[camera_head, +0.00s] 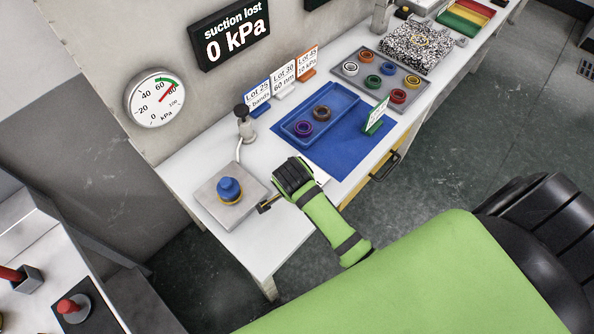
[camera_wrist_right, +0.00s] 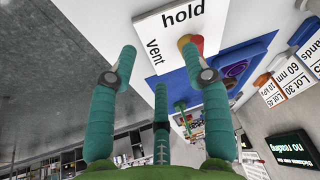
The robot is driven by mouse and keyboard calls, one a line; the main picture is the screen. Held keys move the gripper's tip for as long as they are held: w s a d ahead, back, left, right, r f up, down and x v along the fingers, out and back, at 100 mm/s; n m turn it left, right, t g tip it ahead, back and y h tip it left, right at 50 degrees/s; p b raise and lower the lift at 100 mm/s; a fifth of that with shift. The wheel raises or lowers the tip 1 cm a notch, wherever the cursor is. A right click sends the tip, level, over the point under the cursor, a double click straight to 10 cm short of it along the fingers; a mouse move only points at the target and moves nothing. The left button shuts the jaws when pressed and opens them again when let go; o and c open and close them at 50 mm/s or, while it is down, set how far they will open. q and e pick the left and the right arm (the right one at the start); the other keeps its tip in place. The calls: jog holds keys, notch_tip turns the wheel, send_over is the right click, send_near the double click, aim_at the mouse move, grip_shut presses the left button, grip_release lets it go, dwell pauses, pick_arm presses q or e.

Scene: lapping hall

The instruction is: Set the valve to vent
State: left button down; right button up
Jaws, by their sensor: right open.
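In the right wrist view, a white valve plate (camera_wrist_right: 177,62) carries the words "hold" and "vent". A red and yellow part (camera_wrist_right: 195,41), perhaps the valve handle, shows at its edge, partly behind my right fingertip; which mark it points to I cannot tell. My right gripper (camera_wrist_right: 157,56) is open, its teal fingers apart at the plate; contact is unclear. In the head view, my right gripper (camera_head: 290,177) is over the bench's front edge and hides most of the plate. My left gripper is not in view.
A grey plate with a blue knob (camera_head: 228,188) stands left of my gripper. A blue tray (camera_head: 340,103) with rings lies behind on a blue mat. A gauge (camera_head: 156,98) and a display (camera_head: 231,33) reading "suction lost 0 kPa" are on the wall.

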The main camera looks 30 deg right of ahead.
jog(key=w+r+m, duration=0.3)
jog(key=w+m, duration=0.1)
jog(key=shift+h, duration=0.4)
jog(key=shift+d+p+x, duration=0.1)
jog(key=shift+p+x, duration=0.4)
jog(key=shift+x, duration=1.15)
jog(key=shift+d+p+x, duration=0.15)
jog(key=shift+p+x, duration=0.3)
jog(key=shift+x, duration=1.25)
jog(key=shift+s, duration=0.1)
